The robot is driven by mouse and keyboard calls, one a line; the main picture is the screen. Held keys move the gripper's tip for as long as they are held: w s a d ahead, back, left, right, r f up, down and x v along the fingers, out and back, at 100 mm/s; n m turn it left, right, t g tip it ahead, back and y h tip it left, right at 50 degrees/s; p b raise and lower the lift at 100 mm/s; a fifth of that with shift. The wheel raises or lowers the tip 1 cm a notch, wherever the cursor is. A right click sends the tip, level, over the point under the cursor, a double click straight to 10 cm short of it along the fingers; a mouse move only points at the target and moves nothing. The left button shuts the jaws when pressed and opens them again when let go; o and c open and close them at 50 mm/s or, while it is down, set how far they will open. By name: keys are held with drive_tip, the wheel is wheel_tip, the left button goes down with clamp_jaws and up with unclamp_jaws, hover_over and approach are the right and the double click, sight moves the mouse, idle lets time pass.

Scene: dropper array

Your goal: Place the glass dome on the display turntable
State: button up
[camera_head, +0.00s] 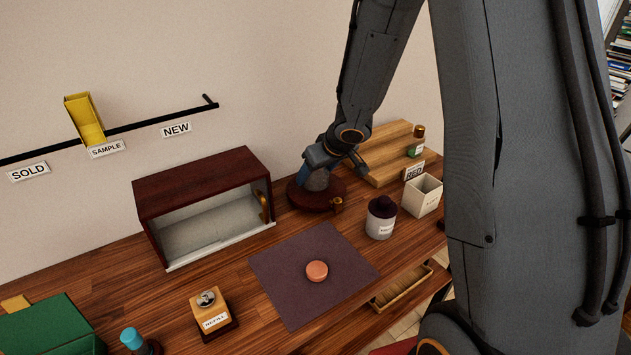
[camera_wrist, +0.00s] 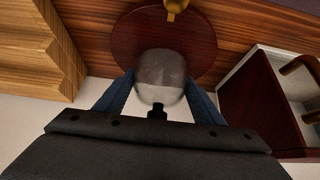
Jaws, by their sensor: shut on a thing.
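The glass dome (camera_head: 318,180) is a greyish, see-through cover. My gripper (camera_head: 312,176) is shut on it, with one blue finger on each side. In the wrist view the dome (camera_wrist: 160,75) sits between the fingers of my gripper (camera_wrist: 159,92). The display turntable (camera_head: 303,201) is a round dark red-brown disc with a small brass part at its edge. The dome is over the turntable, and the disc (camera_wrist: 200,45) shows around it in the wrist view. Whether the dome's base touches the disc I cannot tell.
A dark red cabinet (camera_head: 198,177) with a pale interior stands left of the turntable. A stepped wooden stand (camera_head: 380,153) is to the right. A purple mat (camera_head: 283,268) holds an orange disc (camera_head: 317,271).

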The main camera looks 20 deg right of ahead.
drive_tip(key=shift+f+b, duration=0.3)
drive_tip(key=shift+f, duration=0.4)
drive_tip(key=shift+f, duration=0.2)
drive_tip(key=o, duration=1.1)
drive_tip(key=shift+r, duration=0.1)
